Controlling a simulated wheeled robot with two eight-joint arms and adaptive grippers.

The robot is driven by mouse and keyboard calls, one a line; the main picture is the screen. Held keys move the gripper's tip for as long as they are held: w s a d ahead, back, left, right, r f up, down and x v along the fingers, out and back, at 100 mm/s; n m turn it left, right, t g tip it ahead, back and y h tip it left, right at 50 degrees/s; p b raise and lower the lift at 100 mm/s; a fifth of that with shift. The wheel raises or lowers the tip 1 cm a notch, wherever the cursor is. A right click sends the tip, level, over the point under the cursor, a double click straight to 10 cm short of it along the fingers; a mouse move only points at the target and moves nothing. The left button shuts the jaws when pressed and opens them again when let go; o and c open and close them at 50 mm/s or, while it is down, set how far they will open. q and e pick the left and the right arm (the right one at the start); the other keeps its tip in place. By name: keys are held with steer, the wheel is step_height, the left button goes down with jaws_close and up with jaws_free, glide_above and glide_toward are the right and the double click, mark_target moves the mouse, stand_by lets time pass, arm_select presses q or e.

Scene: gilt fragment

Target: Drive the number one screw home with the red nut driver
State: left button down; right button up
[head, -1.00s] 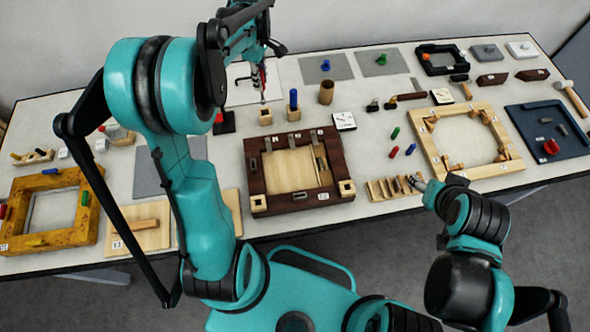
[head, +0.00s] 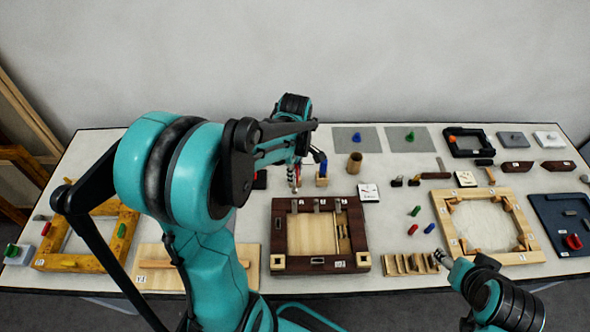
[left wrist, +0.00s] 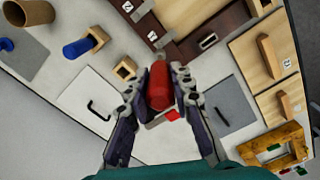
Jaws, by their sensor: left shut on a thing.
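My left gripper (left wrist: 160,92) is shut on the red nut driver (left wrist: 159,86), whose rounded handle sits between the fingers in the left wrist view. The driver's shaft is hidden. In the head view the left gripper (head: 294,180) is behind the dark wooden frame (head: 280,236), near a wooden block with a blue-handled driver (head: 322,165). That blue handle also shows in the left wrist view (left wrist: 78,48), beside an empty wooden block (left wrist: 125,70). The dark frame carries small number labels; I cannot make out the number one screw. My right gripper (head: 440,258) is low at the right; its jaws are too small to tell.
A slotted wooden rack (head: 408,264) stands beside my right gripper. A light wooden frame (head: 517,258) and a blue tray (head: 545,215) lie at the right, a yellow frame (head: 65,263) at the left. Small red, green and blue pegs lie mid-table.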

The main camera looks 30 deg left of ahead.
mark_target(295, 188)
arm_select(q)
steer(key=shift+f, duration=0.1)
steer(key=shift+f+b, duration=2.55)
steer(key=shift+f, duration=0.2)
steer(key=shift+f+b, duration=0.4)
stand_by(0.5)
steer(key=shift+r+p, duration=1.9)
steer(key=shift+r, duration=0.6)
